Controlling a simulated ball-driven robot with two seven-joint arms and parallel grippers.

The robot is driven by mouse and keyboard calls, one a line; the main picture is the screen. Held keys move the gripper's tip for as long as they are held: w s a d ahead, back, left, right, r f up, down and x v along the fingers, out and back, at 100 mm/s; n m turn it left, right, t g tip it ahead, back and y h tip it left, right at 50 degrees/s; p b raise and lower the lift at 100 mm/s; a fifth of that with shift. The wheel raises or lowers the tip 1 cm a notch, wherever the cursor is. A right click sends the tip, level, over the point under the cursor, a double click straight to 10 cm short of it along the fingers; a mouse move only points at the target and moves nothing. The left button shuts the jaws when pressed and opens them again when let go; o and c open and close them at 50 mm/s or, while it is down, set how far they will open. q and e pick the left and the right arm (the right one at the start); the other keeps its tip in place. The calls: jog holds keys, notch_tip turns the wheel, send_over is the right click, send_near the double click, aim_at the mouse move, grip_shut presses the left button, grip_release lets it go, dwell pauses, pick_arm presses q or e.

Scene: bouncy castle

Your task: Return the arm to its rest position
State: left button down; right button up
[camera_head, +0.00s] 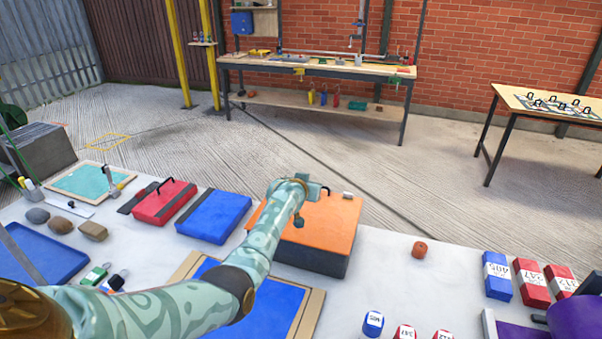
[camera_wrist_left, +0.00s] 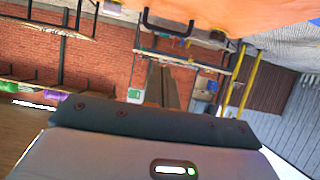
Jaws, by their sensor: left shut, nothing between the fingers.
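My left arm, pale green with a swirl pattern, reaches in from the lower left in the head view. Its gripper (camera_head: 312,192) is over the orange-topped box (camera_head: 330,215), and the gap to the lid is hard to judge. In the left wrist view the fingers (camera_wrist_left: 163,85) are together with nothing between them. An orange surface (camera_wrist_left: 250,14) fills the upper right of that view. My right gripper does not show.
Around my arm on the pale table lie a blue panel (camera_head: 214,216), a red case (camera_head: 164,202), stones (camera_head: 61,225), a blue tray (camera_head: 40,252) and a wood-edged blue board (camera_head: 309,310). A small orange-red object (camera_head: 419,250) and numbered blocks (camera_head: 531,283) are at right. A workbench (camera_head: 318,68) stands behind.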

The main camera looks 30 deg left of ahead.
pick_arm(q)
jog(key=shift+p+v, duration=0.9)
jog(key=shift+v, duration=1.15)
